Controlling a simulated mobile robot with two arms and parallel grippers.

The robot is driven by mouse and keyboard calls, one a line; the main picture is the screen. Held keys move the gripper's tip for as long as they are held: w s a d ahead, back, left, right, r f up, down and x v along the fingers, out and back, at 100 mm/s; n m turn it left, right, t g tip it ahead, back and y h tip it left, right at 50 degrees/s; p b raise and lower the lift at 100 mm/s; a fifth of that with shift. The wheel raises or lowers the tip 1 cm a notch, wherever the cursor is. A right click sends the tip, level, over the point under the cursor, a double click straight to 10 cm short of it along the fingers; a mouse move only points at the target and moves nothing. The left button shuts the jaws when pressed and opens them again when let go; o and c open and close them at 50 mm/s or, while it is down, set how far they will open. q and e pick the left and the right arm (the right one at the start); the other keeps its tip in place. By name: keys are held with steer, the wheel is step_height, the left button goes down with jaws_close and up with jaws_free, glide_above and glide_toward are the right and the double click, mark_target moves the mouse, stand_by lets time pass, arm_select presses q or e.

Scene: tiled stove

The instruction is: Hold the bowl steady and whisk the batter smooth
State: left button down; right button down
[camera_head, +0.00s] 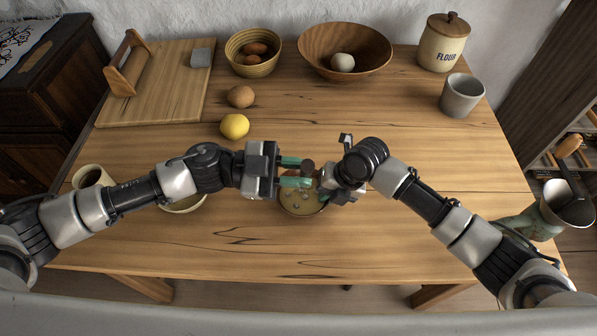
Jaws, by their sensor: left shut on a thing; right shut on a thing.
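The batter bowl (303,213) stands near the middle of the table, partly hidden under my grippers. Pale yellow batter (291,201) with a few greyish spots shows inside it. My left gripper (302,172), with green fingers, is over the bowl. It is shut on the whisk (308,167), of which only the dark round handle end shows clearly. The whisk's wires are hidden. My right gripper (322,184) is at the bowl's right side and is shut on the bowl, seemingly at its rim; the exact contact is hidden.
A lemon (235,126) and an egg (240,97) lie behind my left arm. A ribbed bowl (253,67), wooden bowl (345,66), flour jar (443,43), grey cup (461,95) and cutting board (160,95) stand farther back. A mug (91,178) and a pale dish (184,205) are left. The front table is clear.

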arm_select(q)
step_height(320, 180, up, 6)
steer(key=shift+s+r, duration=0.15)
steer(key=shift+s, duration=0.15)
stand_by(0.5)
stand_by(0.3)
steer(key=shift+w+a+f+n+h, duration=0.1)
steer(key=shift+w+f+n, duration=0.3)
steer(key=shift+w+f, duration=0.4)
steer(key=shift+w+a+f+n+h, duration=0.1)
steer(key=shift+w+f+n, duration=0.35)
steer(key=shift+f, duration=0.55)
steer(key=shift+w+f+n+h, duration=0.1)
steer(key=shift+w+f+n, duration=0.25)
steer(key=shift+w+f, duration=0.7)
steer(key=shift+f, duration=1.15)
steer(key=shift+w+f, duration=0.2)
steer(key=shift+f, duration=1.15)
